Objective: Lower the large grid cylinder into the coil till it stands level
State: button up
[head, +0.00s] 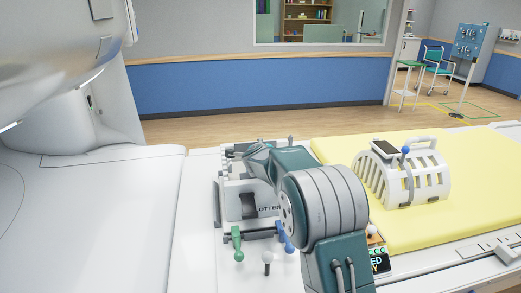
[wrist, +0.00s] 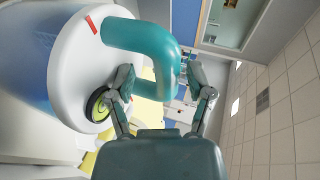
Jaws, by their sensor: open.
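The large cylinder (wrist: 78,55) shows in the wrist view at upper left, with a white end face, a bluish side and a red mark. A teal loop handle (wrist: 130,35) stands out from its end face. A round yellow-green gauge with a dark rim (wrist: 98,105) sits on the face. My gripper (wrist: 160,80) is open, its fingers on either side of the handle; contact cannot be told. I cannot make out the cylinder in the head view. A white slatted coil (head: 430,182) stands on the yellow mat in the head view, right of my arm.
The yellow mat (head: 480,212) covers the right of the table. A white box-like stand (head: 238,205) is partly behind my arm, with green (head: 237,240) and blue (head: 285,238) handled pieces in front. The large white machine (head: 60,110) fills the left.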

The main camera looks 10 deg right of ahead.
jog(key=v, duration=1.2)
jog(key=shift+r, duration=0.15)
jog(key=s+a+r+n+g+y, duration=0.1)
jog(key=s+a+r+n+y, duration=0.15)
jog(key=s+n, duration=0.45)
jog(key=s+a+r+n+g+y, duration=0.1)
jog(key=s+r+n+y, duration=0.25)
jog(key=s, duration=0.65)
jog(key=s+d+f+n+g+h, duration=0.1)
jog(key=s+d+f+n+g, duration=0.1)
jog(key=s, duration=0.6)
jog(key=s+d+f+n+g+h, duration=0.1)
jog(key=s+d+f+n+g, duration=0.1)
jog(key=s, duration=0.5)
jog(key=s+d+f+n+g, duration=0.2)
jog(key=s+f+n, duration=0.2)
jog(key=s, duration=0.4)
jog(key=shift+s+d+n+h, duration=0.3)
jog(key=shift+s+n+h, duration=0.1)
jog(key=shift+n, duration=0.25)
jog(key=shift+w, duration=0.1)
